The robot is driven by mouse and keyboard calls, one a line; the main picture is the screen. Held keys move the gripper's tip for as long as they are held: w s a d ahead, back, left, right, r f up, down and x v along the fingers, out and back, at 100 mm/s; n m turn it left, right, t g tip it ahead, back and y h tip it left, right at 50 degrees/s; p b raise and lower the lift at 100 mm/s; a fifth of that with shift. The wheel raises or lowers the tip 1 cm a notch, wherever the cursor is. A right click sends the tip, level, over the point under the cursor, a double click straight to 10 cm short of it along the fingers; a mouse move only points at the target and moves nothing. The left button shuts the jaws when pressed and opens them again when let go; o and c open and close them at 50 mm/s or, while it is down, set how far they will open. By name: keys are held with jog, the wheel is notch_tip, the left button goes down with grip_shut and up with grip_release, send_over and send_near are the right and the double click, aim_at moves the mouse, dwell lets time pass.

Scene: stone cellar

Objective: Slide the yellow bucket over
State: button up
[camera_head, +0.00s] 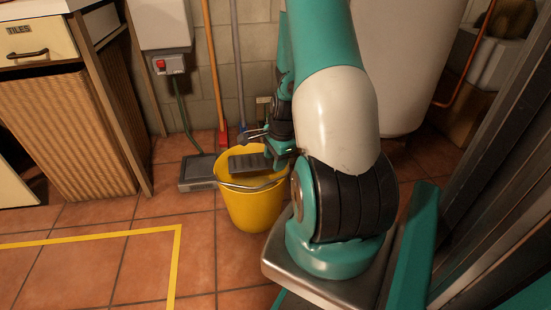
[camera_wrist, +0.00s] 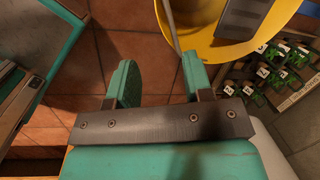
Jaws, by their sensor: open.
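The yellow bucket (camera_head: 255,208) stands upright on the tiled floor, with a dark grey insert (camera_head: 250,163) in its mouth and a metal handle (camera_head: 245,187) lying across its near rim. My gripper (camera_head: 272,146) is above the bucket's far side, partly hidden by my arm. In the wrist view, my gripper (camera_wrist: 158,78) is open, with its two teal fingers apart and nothing gripped between them. The bucket (camera_wrist: 240,47) shows at the upper right there, with its handle close to the right finger's tip. I cannot tell whether they touch.
A yellow tape line (camera_head: 95,236) marks the floor at left. A low grey platform (camera_head: 198,172) lies behind the bucket, near broom handles (camera_head: 213,65). A wooden cabinet (camera_head: 65,130) stands left, a white tank (camera_head: 400,70) behind my arm. The floor left of the bucket is clear.

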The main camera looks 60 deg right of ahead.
aim_at(269, 188)
jog(key=w+f+b, duration=0.1)
jog(key=f+b, duration=0.2)
jog(key=f, duration=0.2)
jog(key=w+f+b, duration=0.1)
jog(key=f+b, duration=0.2)
jog(key=f, duration=0.3)
jog(key=w+f+b, duration=0.1)
jog(key=f+b, duration=0.2)
jog(key=f, duration=0.2)
jog(key=shift+a+f, duration=0.1)
jog(key=shift+f, duration=0.3)
grip_shut()
dwell(0.6)
